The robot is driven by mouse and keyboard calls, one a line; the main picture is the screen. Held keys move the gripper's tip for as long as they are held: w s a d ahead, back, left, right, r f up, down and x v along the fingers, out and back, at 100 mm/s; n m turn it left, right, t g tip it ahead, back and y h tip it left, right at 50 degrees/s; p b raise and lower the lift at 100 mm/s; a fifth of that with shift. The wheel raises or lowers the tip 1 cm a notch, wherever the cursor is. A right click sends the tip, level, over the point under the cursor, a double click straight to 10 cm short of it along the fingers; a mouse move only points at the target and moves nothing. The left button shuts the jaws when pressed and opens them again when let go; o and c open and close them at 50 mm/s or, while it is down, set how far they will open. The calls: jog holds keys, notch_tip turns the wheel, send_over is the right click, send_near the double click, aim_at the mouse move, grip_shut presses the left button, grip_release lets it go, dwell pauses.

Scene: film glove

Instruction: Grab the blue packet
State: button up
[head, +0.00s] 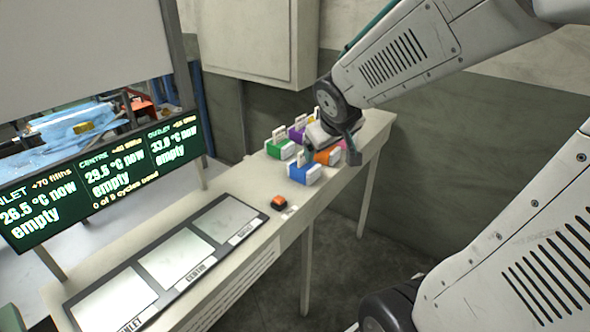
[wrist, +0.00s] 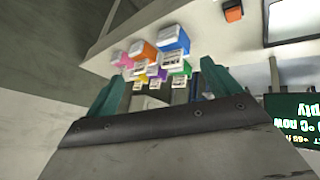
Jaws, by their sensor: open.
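The blue packet (head: 305,173) stands on the bench top in the head view, nearest the orange button among the packets, with a white tab on top. It also shows in the wrist view (wrist: 172,38), at the top of the packet group. My gripper (head: 331,150) is above and just behind the blue packet in the head view, over the other packets. In the wrist view its two teal fingers (wrist: 160,88) are spread apart with nothing held between them. The gripper partly hides the packets behind it in the head view.
Green (head: 280,147), purple (head: 297,132) and orange (head: 327,157) packets stand close by, with pink and yellow ones too. An orange button (head: 278,202) and three labelled pads (head: 175,262) lie along the bench (head: 250,187). A cabinet (head: 250,40) hangs behind; a display (head: 100,178) stands left.

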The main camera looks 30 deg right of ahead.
jog(key=w+d+f+n+t+y, duration=0.1)
jog(key=w+d+f+n+t, duration=0.15)
jog(key=w+d+f, duration=0.55)
jog(key=n+t+y, duration=0.2)
jog(key=t+y, duration=0.2)
jog(key=y, duration=0.2)
send_near(307, 165)
jog(key=shift+m+g, duration=0.25)
jog(key=w, duration=0.2)
jog(key=w+f, duration=0.1)
jog(key=shift+w+d, duration=0.25)
jog(key=shift+w, duration=0.15)
jog(key=shift+s+a+f+y, duration=0.25)
jog(key=shift+f+y, duration=0.15)
jog(key=shift+y, duration=0.1)
jog(key=x, duration=0.7)
jog(key=shift+w+a, duration=0.25)
jog(key=shift+w, duration=0.1)
jog(key=shift+r, duration=0.1)
jog(key=shift+c, duration=0.3)
jog(key=c, duration=1.1)
